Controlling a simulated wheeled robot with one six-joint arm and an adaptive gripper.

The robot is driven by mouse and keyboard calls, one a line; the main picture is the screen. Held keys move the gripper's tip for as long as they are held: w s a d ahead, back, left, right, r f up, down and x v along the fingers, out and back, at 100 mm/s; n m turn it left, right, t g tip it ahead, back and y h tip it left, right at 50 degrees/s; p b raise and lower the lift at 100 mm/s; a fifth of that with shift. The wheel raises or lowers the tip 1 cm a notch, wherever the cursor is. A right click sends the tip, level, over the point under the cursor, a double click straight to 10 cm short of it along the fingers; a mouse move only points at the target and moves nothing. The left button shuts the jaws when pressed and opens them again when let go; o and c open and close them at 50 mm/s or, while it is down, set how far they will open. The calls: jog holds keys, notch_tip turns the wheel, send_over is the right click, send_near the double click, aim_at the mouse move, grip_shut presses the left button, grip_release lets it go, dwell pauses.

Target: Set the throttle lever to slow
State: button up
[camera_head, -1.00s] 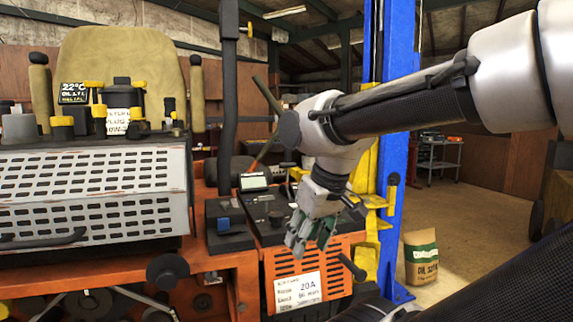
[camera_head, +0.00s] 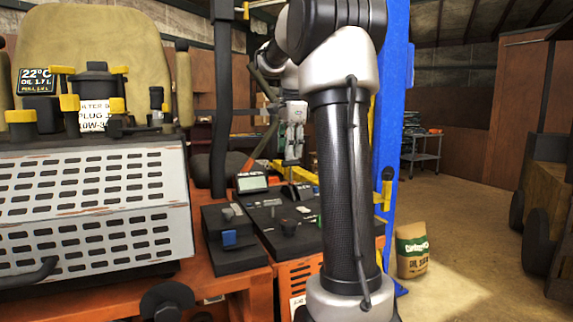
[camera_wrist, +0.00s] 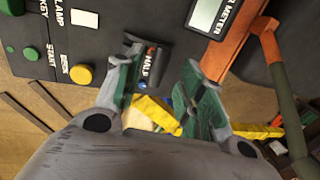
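In the wrist view, a dark raised block marked "HALF" (camera_wrist: 152,65), with a red mark at one end and a blue mark at the other, shows on the black control panel (camera_wrist: 110,50). It looks like the throttle; its lever's exact position cannot be told. My gripper (camera_wrist: 162,92) is open, with its green-lined fingers on either side of the block in the picture. Contact cannot be told. In the head view, my gripper (camera_head: 292,142) points down above the far part of the panel (camera_head: 268,212), behind my own arm.
The meter (camera_head: 252,182) stands at the panel's back left and shows in the wrist view beside an orange bar (camera_wrist: 232,50). A yellow button (camera_wrist: 80,75) is to the left there. A black upright post (camera_head: 222,110) and a blue column (camera_head: 392,110) flank the panel.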

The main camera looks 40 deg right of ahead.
aim_at(289, 163)
jog(key=f, duration=0.3)
jog(key=w+f, duration=0.1)
jog(key=f, duration=0.1)
jog(key=shift+d+f, duration=0.1)
jog(key=shift+f, duration=0.15)
jog(key=shift+s, duration=0.1)
grip_shut()
